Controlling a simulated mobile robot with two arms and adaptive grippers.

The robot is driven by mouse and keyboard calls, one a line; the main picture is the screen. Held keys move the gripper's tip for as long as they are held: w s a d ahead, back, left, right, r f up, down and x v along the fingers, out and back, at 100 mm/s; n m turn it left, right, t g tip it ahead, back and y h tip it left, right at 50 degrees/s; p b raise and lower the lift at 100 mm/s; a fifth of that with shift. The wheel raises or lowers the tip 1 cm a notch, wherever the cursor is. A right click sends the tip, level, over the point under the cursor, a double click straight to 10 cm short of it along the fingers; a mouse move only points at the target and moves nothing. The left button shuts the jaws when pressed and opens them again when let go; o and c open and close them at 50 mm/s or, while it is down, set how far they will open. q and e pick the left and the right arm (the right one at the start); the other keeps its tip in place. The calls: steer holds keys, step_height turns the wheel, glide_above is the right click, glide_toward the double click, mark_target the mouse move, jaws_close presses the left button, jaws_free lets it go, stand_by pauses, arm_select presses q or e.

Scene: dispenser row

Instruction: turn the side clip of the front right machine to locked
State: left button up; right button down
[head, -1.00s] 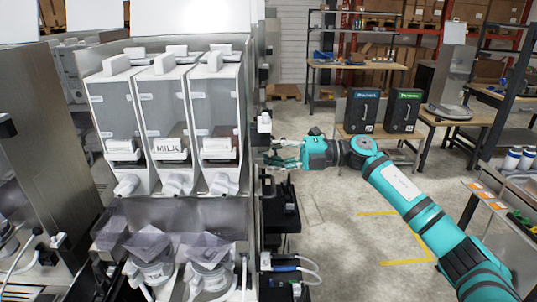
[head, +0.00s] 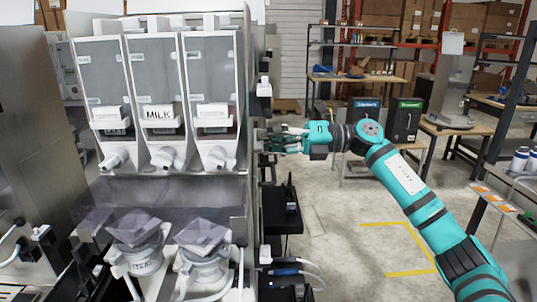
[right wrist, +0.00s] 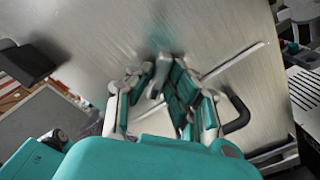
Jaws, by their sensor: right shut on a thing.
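The machine (head: 243,120) with three clear canisters, one marked MILK, stands left of centre in the head view. Its brushed metal side panel (right wrist: 200,30) fills much of the right wrist view. My right gripper (head: 262,140) is at the right side of this machine. In the right wrist view the gripper (right wrist: 153,84) has its fingers closed around a small grey piece, which looks like the side clip (right wrist: 161,72). The fingers hide most of the clip, so its exact setting cannot be told. My left gripper is not in view.
A black tray (head: 280,212) and hoses (head: 298,267) are on the machine's right side, below the gripper. A side table (head: 510,205) stands at the far right. Open floor lies between.

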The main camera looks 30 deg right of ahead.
steer(key=shift+w+d+f+n+b, duration=0.1)
steer(key=shift+w+f+n+b, duration=0.05)
steer(key=shift+n+b, duration=1.45)
steer(key=shift+w+f+n+b, duration=0.15)
steer(key=shift+n+b, duration=1)
steer(key=shift+n, duration=0.9)
steer(key=shift+w+d+f+n+b, duration=0.1)
steer(key=shift+w+f+n+b, duration=0.05)
steer(key=shift+n+b, duration=1.45)
steer(key=shift+n, duration=0.35)
steer(key=c, duration=1.3)
jaws_free()
steer(key=shift+r, duration=0.1)
